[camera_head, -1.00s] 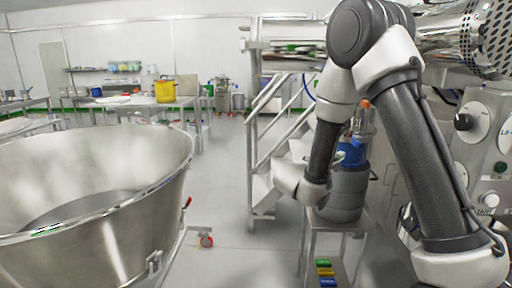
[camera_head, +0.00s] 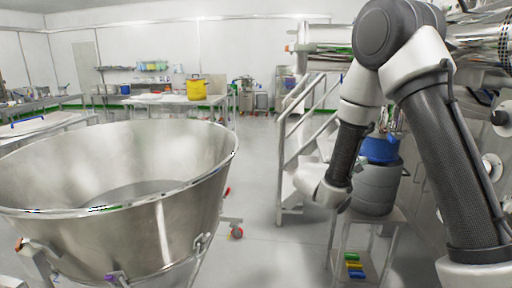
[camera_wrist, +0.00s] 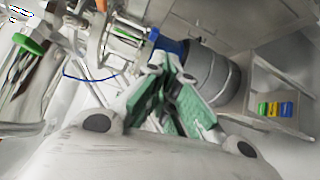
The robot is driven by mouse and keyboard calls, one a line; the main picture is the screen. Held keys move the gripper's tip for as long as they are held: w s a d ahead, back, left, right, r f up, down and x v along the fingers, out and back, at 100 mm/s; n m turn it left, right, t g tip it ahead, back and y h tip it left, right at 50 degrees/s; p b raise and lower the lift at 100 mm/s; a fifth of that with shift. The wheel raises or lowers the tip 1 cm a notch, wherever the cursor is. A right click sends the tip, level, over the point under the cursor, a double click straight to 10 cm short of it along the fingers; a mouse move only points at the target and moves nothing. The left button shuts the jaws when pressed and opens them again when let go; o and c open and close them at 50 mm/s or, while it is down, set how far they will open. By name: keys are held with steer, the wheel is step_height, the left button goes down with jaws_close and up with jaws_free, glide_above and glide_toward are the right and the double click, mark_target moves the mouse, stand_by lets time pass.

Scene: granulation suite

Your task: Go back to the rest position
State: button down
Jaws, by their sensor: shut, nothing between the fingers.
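My gripper (camera_wrist: 165,85) shows in the wrist view with its green-padded fingers drawn together at the tips and nothing between them. In the head view my arm is folded on the right side, and its lower end hides the fingers. Past the fingertips in the wrist view stands a grey drum (camera_wrist: 210,72) with a blue top. The drum also shows in the head view (camera_head: 376,188), behind my arm's lower end. I cannot tell the distance between the fingers and the drum.
A large steel bowl (camera_head: 165,225) on a wheeled frame fills the left. Metal stairs (camera_head: 296,150) stand behind my arm. The drum's stand (camera_head: 398,216) holds coloured blocks (camera_head: 353,265) low down. A yellow bucket (camera_head: 196,88) is on a far table. Clear floor (camera_head: 258,150) lies between bowl and stairs.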

steer(key=s+d+f+m+g+y, duration=0.1)
steer(key=s+d+g, duration=0.25)
steer(key=s, duration=0.35)
steer(key=s+d+m+g+y, duration=0.1)
steer(key=s+d+g+y, duration=0.15)
steer(key=s+g, duration=0.35)
steer(key=s+d+f+m+g+y, duration=0.1)
steer(key=s+d+g, duration=0.25)
steer(key=s, duration=0.45)
steer(key=s+a+r+m+t+y, duration=0.3)
steer(key=s+r+y, duration=0.1)
steer(key=s, duration=0.3)
steer(key=s+a+r+m+t+y, duration=0.3)
steer(key=s+r+y, duration=0.2)
steer(key=s+r, duration=0.1)
steer(key=shift+s+a+t, duration=0.2)
steer(key=shift+s+t, duration=0.1)
steer(key=shift+s, duration=0.1)
